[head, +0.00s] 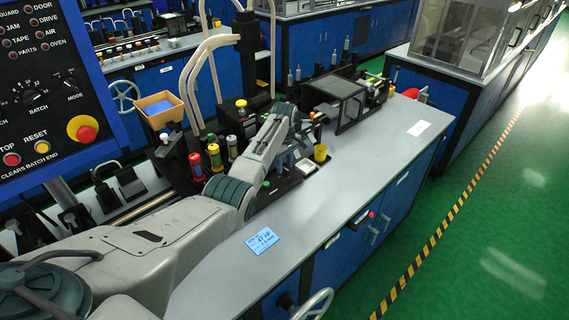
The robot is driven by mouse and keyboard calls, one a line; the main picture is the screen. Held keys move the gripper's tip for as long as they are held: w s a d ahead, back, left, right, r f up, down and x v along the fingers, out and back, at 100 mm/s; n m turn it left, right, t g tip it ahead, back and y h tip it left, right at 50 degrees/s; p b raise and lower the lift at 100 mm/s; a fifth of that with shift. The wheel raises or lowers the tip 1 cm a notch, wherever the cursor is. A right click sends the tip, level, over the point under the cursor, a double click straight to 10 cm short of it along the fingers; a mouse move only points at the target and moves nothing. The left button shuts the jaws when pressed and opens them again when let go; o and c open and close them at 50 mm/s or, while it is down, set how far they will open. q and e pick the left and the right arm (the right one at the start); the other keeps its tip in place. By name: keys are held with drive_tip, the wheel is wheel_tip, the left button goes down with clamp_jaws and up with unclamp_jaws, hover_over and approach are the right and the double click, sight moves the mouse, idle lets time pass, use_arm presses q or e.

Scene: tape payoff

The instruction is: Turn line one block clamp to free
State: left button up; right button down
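My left arm reaches in from the left over the grey bench (376,160). Its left gripper (306,140) is small and far off, among the dark machine parts on the bench. I cannot tell whether its fingers are open or shut, or whether they touch anything. The line one block clamp cannot be made out for certain; small parts around the gripper are partly hidden by my wrist and forearm. A yellow cup (320,153) stands just right of the gripper. My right gripper is not in view.
A control panel (50,85) with knobs and buttons fills the upper left. Red (196,165) and yellow (214,157) cylinders stand left of my forearm. A dark framed box (338,100) stands behind the gripper. A blue card (262,240) lies on the clear bench front; a handwheel (312,304) projects below.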

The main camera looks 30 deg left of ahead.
use_arm(q)
drive_tip(key=shift+s+f, duration=0.1)
drive_tip(key=shift+f, duration=0.1)
drive_tip(key=shift+d+f, duration=0.1)
drive_tip(key=shift+f, duration=0.1)
drive_tip(key=shift+c, duration=0.6)
clamp_jaws()
drive_tip(key=m+p, duration=0.1)
drive_tip(key=m, duration=0.2)
drive_tip(key=shift+m+p, duration=0.3)
drive_tip(key=m+p, duration=0.1)
drive_tip(key=m, duration=0.3)
drive_tip(key=shift+m, duration=0.3)
drive_tip(key=m+p, duration=0.1)
drive_tip(key=m, duration=0.8)
drive_tip(key=shift+m, duration=0.4)
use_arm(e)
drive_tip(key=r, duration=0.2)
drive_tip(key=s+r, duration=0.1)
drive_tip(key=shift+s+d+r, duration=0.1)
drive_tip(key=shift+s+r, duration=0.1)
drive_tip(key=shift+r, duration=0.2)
